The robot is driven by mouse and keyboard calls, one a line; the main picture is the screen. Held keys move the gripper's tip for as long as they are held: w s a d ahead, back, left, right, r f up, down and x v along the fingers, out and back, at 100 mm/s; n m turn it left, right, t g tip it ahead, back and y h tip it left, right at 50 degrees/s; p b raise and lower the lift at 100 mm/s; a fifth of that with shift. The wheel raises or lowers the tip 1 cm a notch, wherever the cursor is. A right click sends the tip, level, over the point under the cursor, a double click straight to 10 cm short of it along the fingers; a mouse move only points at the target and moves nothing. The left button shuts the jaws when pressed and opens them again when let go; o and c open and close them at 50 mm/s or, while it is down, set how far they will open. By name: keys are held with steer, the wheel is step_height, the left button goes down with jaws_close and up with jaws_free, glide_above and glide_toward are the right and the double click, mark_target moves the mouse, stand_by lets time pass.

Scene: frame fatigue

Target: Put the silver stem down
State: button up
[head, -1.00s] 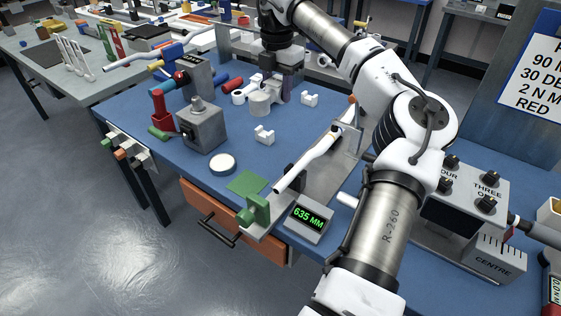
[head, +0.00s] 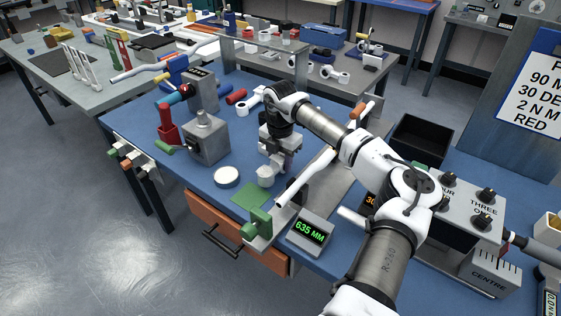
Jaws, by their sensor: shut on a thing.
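My gripper (head: 279,160) points down over the blue bench, left of the white tube (head: 303,178). It is shut on the silver stem, whose pale round end (head: 265,173) shows just below and left of the fingers. The stem is behind and slightly right of the green square (head: 250,196). The fingers hide part of the stem, and I cannot tell whether it touches the bench.
A white round disc (head: 227,177) lies left of the gripper. The 635 MM display (head: 310,233) and a green clamp (head: 257,224) are at the front edge. An open black bin (head: 422,140) is at right.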

steer(key=shift+f, duration=0.65)
steer(key=shift+f, duration=0.15)
steer(key=o, duration=1.1)
step_height(320, 180, up, 12)
steer(key=b, duration=0.3)
steer(key=shift+r, duration=0.2)
steer(key=shift+s, duration=0.1)
